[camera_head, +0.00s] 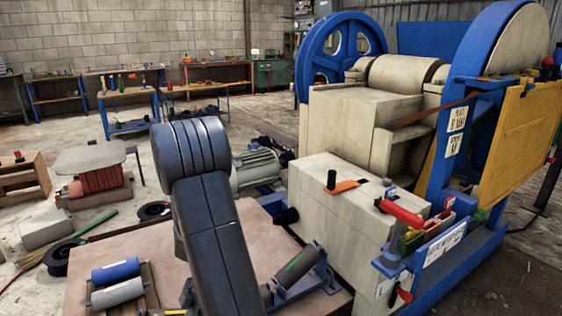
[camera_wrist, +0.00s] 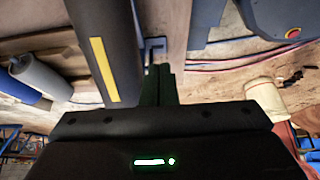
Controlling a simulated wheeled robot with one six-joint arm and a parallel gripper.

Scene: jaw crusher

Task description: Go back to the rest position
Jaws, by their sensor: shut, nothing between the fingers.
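My gripper (camera_wrist: 162,72) shows in the wrist view as two dark fingers close together, pointing up the picture from the black gripper body. It is shut and holds nothing. A dark cylinder with a yellow stripe (camera_wrist: 102,65) lies just left of the fingers; I cannot tell whether they touch. In the head view my black arm rises through the middle over the wooden worktop (camera_head: 150,238); my gripper cannot be made out there. A dark roller with a green mark (camera_head: 300,262) sits in a blue stand right of the arm.
A blue roller (camera_head: 115,270) and a grey roller (camera_head: 117,292) lie at the worktop's left front. The pale crusher block (camera_head: 335,215) stands close right of the arm, with a red-handled tool (camera_head: 400,211) on it. A blue flywheel (camera_head: 320,62) stands behind. Open floor shows farther back.

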